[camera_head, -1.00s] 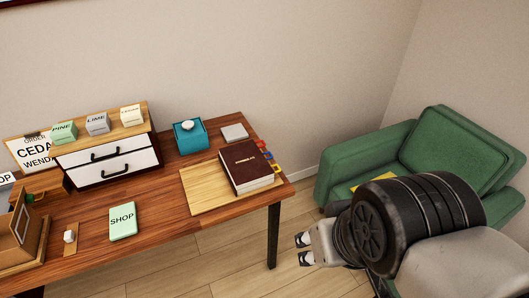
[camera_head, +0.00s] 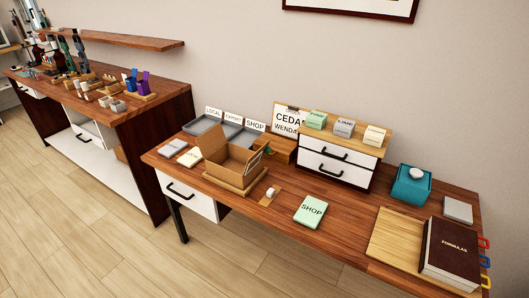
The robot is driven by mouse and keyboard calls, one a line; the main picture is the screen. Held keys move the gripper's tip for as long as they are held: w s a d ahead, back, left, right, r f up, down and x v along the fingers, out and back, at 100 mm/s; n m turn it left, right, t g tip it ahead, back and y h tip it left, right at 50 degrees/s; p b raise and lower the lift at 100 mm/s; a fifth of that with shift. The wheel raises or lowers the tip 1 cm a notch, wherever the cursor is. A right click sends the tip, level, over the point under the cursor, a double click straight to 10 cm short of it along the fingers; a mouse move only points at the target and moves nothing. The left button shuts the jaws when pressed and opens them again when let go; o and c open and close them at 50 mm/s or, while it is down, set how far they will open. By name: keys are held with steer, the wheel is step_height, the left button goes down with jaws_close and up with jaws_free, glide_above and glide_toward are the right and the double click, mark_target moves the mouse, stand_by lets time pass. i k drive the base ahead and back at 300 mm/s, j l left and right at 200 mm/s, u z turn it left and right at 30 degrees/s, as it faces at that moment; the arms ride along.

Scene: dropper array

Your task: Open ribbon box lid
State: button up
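No label marks a ribbon box, so I cannot tell for sure which box it is. A teal box (camera_head: 410,188) with a round pale knob (camera_head: 416,173) on top stands at the right of the desk and looks closed. An open cardboard box (camera_head: 226,163) with its flaps up sits on a wooden tray (camera_head: 235,187) at the desk's left. A small brown wooden box (camera_head: 283,151) is partly hidden behind it, left of the drawer unit. My gripper is not in view now.
The desk (camera_head: 335,215) also holds a white-fronted drawer unit (camera_head: 337,168), a green SHOP card (camera_head: 311,212), a wooden board (camera_head: 396,236) and a dark FORMULAS book (camera_head: 452,250). A second bench (camera_head: 130,105) with bottles stands left. Floor (camera_head: 80,230) in front is clear.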

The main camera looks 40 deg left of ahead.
mark_target(280, 144)
steer(key=u, duration=1.6)
steer(key=i+j+z, duration=0.15)
steer(key=i+j, duration=0.2)
steer(key=i+j+z, duration=0.15)
steer(key=i+j, duration=0.15)
steer(key=i+j+z, duration=0.1)
steer(key=i+j, duration=0.2)
steer(key=j, duration=0.25)
steer(key=i+j+z, duration=0.15)
steer(key=i+j, duration=0.15)
steer(key=j, duration=0.2)
steer(key=i+j+z, duration=0.15)
steer(key=i+j, duration=0.15)
steer(key=j, duration=0.2)
steer(key=i+j+z, duration=0.15)
steer(key=j, duration=0.35)
steer(key=i+j+z, duration=0.1)
steer(key=i+j, duration=0.15)
steer(key=j, duration=0.3)
steer(key=i+j+z, duration=0.15)
steer(key=j, duration=0.45)
steer(key=i, duration=0.05)
